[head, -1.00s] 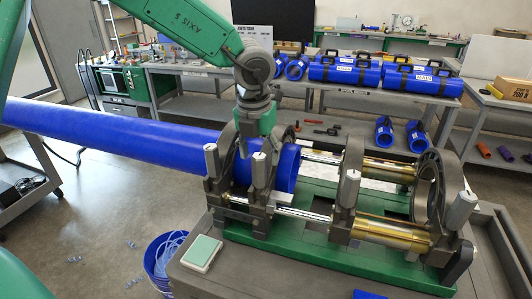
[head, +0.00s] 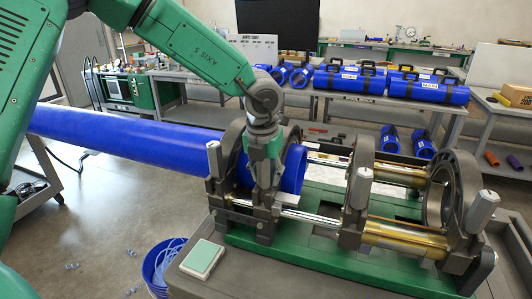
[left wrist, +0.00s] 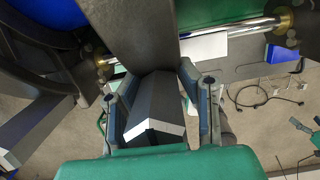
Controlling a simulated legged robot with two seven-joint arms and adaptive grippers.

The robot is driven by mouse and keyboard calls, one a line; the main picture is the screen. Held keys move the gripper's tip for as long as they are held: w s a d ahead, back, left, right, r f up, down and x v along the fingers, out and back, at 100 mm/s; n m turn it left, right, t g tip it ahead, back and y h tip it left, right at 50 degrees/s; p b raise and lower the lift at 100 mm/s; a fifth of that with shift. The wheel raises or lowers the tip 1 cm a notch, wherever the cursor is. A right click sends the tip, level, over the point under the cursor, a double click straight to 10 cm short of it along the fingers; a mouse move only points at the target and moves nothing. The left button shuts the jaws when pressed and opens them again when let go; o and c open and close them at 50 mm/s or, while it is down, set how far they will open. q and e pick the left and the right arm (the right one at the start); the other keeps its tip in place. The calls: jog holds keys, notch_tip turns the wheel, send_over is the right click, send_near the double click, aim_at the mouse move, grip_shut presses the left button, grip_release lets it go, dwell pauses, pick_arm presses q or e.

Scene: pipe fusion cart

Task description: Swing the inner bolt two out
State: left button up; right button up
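The pipe fusion machine (head: 330,247) holds a long blue pipe (head: 120,140) in its left clamp rings. Grey bolts with pale tops stand along its front side. One outer bolt (head: 214,160) is at the left, another bolt (head: 360,188) is on the middle ring, and one (head: 482,210) is at the far right. My left gripper (head: 264,172) points down at the inner bolt of the left clamp and largely hides it in the head view. In the left wrist view that dark bolt (left wrist: 155,115) lies between the fingers of my gripper (left wrist: 160,85); contact is unclear. My right gripper is out of view.
A small pale green-topped box (head: 202,259) sits at the cart's front left corner. A blue bucket (head: 160,265) stands on the floor beside the cart. Shiny guide rods (head: 295,214) run between the rings. Benches with blue cases (head: 348,78) stand behind.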

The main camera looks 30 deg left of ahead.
aim_at(261, 193)
pick_arm(q)
jog(key=shift+a, duration=0.2)
jog(key=shift+s+d, duration=0.3)
jog(key=shift+s, duration=0.1)
jog(key=shift+s+d, duration=0.1)
jog(key=shift+s, duration=0.5)
jog(key=shift+s+d+f, duration=0.15)
jog(key=shift+s+f, duration=0.1)
jog(key=shift+s, duration=0.45)
jog(key=shift+s+d+f+b, duration=0.1)
jog(key=shift+s+f+b, duration=0.1)
jog(key=shift+s, duration=0.2)
jog(key=shift+s+d+f+b, duration=0.1)
jog(key=shift+s+f, duration=0.05)
jog(key=shift+s, duration=0.25)
jog(key=shift+s+f, duration=0.1)
